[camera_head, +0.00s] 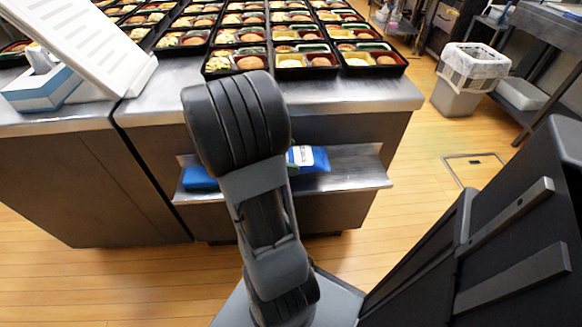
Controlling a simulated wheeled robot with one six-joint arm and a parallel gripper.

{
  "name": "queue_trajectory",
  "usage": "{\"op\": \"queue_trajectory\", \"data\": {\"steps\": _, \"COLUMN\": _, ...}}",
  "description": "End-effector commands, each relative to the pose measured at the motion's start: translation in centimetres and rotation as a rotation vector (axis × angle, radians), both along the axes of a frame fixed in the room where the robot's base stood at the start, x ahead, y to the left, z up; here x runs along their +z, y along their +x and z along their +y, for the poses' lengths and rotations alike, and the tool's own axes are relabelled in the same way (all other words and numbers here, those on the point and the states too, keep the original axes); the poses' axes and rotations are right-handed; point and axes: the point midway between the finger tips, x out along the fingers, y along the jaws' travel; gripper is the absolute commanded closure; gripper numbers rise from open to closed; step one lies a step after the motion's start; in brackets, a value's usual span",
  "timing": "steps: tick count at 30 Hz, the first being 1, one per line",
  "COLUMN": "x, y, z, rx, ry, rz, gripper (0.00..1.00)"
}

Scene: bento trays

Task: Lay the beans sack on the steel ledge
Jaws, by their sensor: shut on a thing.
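The steel ledge (345,172) sticks out from the front of the steel counter, below its top. Blue packing shows on the ledge on both sides of my arm: a plain blue part (198,178) on the left, and a blue part with a white label (308,157) on the right. My arm hides the middle, so I cannot tell whether these are one sack or two, or which is the beans sack. A small dark green patch shows beside the arm near the label. My gripper is hidden behind my arm.
Several filled bento trays (275,63) cover the counter top (340,97) above the ledge. A white slanted panel (95,45) and a blue-and-white box (40,85) stand at left. A lined bin (462,98) stands at right. The right end of the ledge is bare.

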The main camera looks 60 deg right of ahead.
Motion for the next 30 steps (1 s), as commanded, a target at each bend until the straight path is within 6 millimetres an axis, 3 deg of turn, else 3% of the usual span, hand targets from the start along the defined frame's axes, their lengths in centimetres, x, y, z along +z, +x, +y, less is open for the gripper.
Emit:
{"op": "queue_trajectory", "data": {"steps": 9, "x": -3.8, "y": -0.5, "z": -0.5, "rx": -0.001, "ry": 0.0, "rz": 0.002, "gripper": 0.52}}
{"op": "queue_trajectory", "data": {"steps": 22, "x": -4.1, "y": -0.5, "z": -0.5, "rx": -0.001, "ry": 0.0, "rz": 0.001, "gripper": 0.52}}
{"op": "queue_trajectory", "data": {"steps": 23, "x": -4.1, "y": -0.5, "z": -0.5, "rx": -0.001, "ry": 0.0, "rz": 0.0, "gripper": 0.1}}
{"op": "queue_trajectory", "data": {"steps": 26, "x": -4.1, "y": -0.5, "z": -0.5, "rx": -0.001, "ry": 0.0, "rz": 0.0, "gripper": 0.0}}
{"op": "queue_trajectory", "data": {"steps": 30, "x": -4.1, "y": -0.5, "z": -0.5, "rx": -0.001, "ry": 0.0, "rz": 0.0, "gripper": 0.0}}
